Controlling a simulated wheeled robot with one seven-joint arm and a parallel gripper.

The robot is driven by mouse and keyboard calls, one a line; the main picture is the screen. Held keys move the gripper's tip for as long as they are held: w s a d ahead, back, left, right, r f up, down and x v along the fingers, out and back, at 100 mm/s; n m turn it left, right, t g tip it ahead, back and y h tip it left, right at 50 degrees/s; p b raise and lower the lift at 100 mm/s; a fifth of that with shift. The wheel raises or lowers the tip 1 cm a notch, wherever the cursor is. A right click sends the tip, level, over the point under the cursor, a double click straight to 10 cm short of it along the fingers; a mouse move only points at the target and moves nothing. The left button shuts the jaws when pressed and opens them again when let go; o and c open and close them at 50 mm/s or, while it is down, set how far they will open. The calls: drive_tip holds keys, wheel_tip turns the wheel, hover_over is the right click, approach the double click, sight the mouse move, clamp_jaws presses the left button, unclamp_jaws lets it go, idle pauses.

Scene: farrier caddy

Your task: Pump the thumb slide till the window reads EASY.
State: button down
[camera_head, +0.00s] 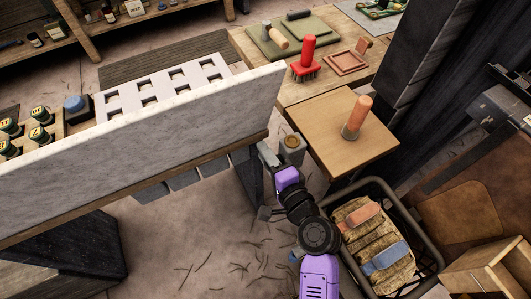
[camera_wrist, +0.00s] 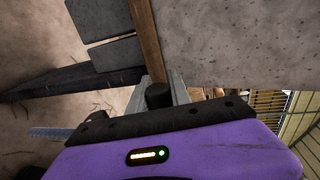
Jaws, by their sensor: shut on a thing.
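In the wrist view my gripper (camera_wrist: 160,92) has its grey fingers closed around a short dark, rounded piece (camera_wrist: 158,96), close to the wooden edge of the pale slab. I cannot tell from the picture whether that piece is the thumb slide. In the head view my gripper (camera_head: 266,154) is low beside the right end of the upright pale slab; its fingertips are hard to make out. A readable window with the word EASY shows in neither view.
The pale slab (camera_head: 150,135) stands along the bench's front. A small wooden table (camera_head: 335,150) bears an orange-handled tool (camera_head: 357,116). A dark crate (camera_head: 428,262) with brushes stands on the floor, close to my arm.

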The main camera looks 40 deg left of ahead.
drive_tip(key=shift+r+p, duration=1.35)
drive_tip(key=shift+r, duration=0.4)
drive_tip(key=c, duration=1.2)
unclamp_jaws()
drive_tip(key=shift+o, duration=0.2)
drive_tip(key=v, duration=0.8)
drive_tip(key=shift+a, duration=0.1)
